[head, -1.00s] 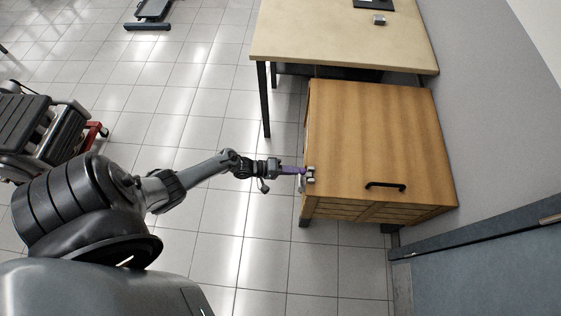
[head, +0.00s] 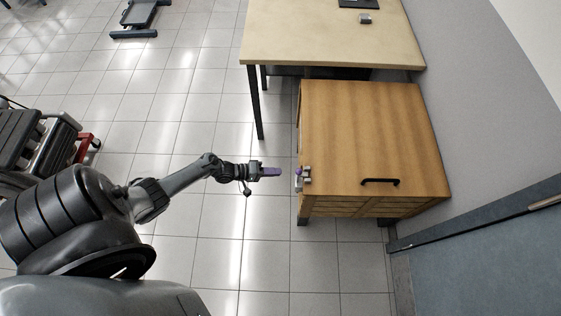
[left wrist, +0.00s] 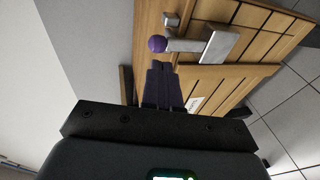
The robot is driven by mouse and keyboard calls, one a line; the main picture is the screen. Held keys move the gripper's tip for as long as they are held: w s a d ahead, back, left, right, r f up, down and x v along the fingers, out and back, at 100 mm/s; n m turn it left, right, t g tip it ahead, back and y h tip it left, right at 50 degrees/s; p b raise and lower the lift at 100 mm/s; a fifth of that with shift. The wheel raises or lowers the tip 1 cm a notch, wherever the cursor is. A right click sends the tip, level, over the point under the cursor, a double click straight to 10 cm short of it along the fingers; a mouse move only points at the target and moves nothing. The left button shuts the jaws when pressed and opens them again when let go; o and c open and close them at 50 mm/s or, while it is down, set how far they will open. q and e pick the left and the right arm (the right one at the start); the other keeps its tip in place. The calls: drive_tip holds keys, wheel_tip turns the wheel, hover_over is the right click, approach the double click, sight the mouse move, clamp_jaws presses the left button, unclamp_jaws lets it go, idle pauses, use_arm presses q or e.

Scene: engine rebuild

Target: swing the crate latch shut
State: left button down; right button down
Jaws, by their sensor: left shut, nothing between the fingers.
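The wooden crate (head: 370,135) stands right of my left arm in the head view. Its metal latch (head: 306,176) is at the crate's left edge, near the front corner. In the left wrist view the latch has a grey plate (left wrist: 220,45), a short lever and a purple knob (left wrist: 157,44). A small metal block (left wrist: 171,19) sits beside the lever near the knob. I cannot tell whether the lever is seated against it. My left gripper (head: 280,172), with purple fingers, is shut and empty, pointing at the latch with a small gap between.
A black handle (head: 380,182) is on the crate's top near the front. A pale table (head: 330,35) stands behind the crate, and a grey wall is to the right. The tiled floor left of the crate is clear around my left arm.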

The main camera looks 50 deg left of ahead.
use_arm(q)
drive_tip(key=v, duration=0.8)
drive_tip(key=shift+f+p, duration=0.15)
drive_tip(key=shift+p, duration=0.2)
drive_tip(key=shift+s+a, duration=0.1)
